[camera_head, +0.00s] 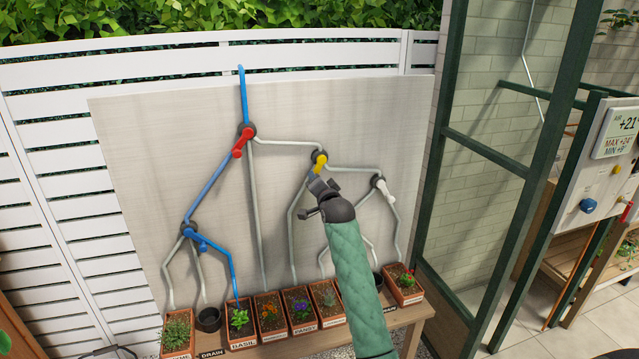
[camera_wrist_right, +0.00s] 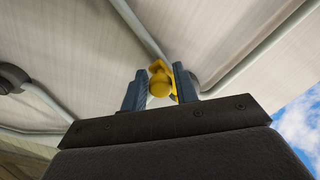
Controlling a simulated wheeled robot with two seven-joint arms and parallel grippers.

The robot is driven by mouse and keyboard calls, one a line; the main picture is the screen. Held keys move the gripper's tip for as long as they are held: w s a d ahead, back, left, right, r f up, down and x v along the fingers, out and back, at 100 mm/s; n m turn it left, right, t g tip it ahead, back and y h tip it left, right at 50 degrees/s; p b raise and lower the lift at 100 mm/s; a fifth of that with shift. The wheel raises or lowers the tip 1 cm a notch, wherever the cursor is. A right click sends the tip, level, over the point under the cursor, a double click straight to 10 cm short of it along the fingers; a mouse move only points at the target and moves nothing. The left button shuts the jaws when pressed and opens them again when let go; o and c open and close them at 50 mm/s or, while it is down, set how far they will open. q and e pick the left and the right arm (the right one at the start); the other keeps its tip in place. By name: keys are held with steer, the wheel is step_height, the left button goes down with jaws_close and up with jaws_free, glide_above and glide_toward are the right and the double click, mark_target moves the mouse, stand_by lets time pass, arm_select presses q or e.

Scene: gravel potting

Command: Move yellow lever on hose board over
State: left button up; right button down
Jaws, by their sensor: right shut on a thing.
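The hose board (camera_head: 150,130) is a pale upright panel with grey and blue pipes. The yellow lever (camera_head: 321,162) sits on a dark round joint right of the board's middle and tilts slightly down-left. My right gripper (camera_head: 316,181) is at the lever's lower end. In the right wrist view, the yellow lever (camera_wrist_right: 160,84) stands between the two fingers of the right gripper (camera_wrist_right: 160,92), which is shut on it. My left gripper does not show in the head view.
A red lever (camera_head: 242,143), a blue lever (camera_head: 197,240) and a white lever (camera_head: 384,189) are on the same board. Several planted pots, such as a basil pot (camera_head: 241,338), stand on a wooden bench below. A green-framed glass structure (camera_head: 500,160) stands at the right.

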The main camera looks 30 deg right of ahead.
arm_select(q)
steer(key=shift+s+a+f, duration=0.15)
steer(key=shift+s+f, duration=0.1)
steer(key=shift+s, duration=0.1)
arm_select(e)
steer(key=shift+a+r+m, duration=0.15)
steer(key=shift+r+m, duration=0.1)
steer(key=shift+m, duration=0.55)
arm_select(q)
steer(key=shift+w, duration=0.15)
arm_select(e)
steer(key=c, duration=1.4)
jaws_free()
steer(key=shift+c, duration=0.2)
steer(key=shift+o, duration=1)
steer(key=shift+d, duration=0.2)
steer(key=shift+a+f, duration=0.1)
steer(key=shift+a, duration=0.05)
